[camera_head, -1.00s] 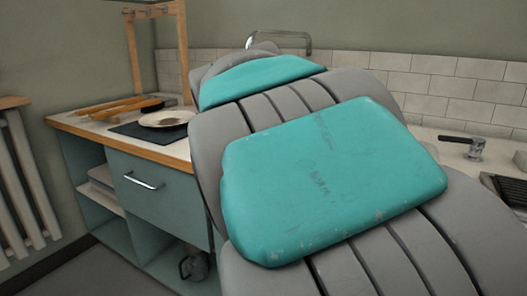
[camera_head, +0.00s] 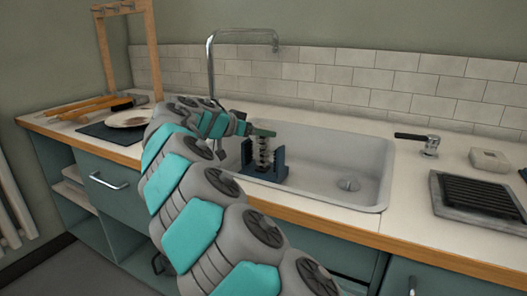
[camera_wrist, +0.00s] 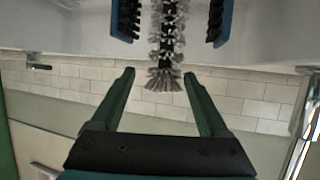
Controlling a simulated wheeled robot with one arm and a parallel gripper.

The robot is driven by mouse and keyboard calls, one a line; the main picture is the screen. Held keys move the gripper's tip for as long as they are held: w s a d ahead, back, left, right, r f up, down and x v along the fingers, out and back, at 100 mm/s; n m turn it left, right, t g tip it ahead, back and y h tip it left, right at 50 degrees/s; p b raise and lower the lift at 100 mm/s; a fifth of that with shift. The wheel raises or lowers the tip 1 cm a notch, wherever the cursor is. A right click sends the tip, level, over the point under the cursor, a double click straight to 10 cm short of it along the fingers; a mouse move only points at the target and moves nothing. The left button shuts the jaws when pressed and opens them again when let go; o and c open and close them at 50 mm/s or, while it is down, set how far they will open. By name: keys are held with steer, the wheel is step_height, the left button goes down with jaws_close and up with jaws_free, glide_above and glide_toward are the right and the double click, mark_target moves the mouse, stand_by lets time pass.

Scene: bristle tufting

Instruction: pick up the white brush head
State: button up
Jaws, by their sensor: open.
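The white brush head (camera_head: 263,154) stands upright in the sink between the uprights of a dark blue holder (camera_head: 283,165). In the wrist view the white brush head (camera_wrist: 167,38) has pale bristle tufts along a dark core, and its tufted end lies in line with the gap between my fingertips. Dark bristles line the inner faces of the holder's blue sides (camera_wrist: 224,22). My gripper (camera_wrist: 159,73) is open with its two green fingers apart and nothing gripped. In the head view my gripper (camera_head: 262,132) is at the top of the brush head; contact cannot be told.
The white sink (camera_head: 330,165) is otherwise largely empty, with a curved tap (camera_head: 211,65) behind my arm. A plate (camera_head: 128,118) and a wooden frame (camera_head: 149,45) stand at left. A black-handled fitting (camera_head: 429,146), a soap-like block (camera_head: 489,160) and a ribbed tray (camera_head: 478,197) are at right.

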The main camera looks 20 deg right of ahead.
steer(key=x, duration=0.2)
steer(key=p+x, duration=0.1)
steer(key=x, duration=0.2)
steer(key=shift+w+d+f, duration=0.1)
steer(key=shift+w+d, duration=0.05)
steer(key=shift+w, duration=0.2)
steer(key=shift+c, duration=0.3)
jaws_close()
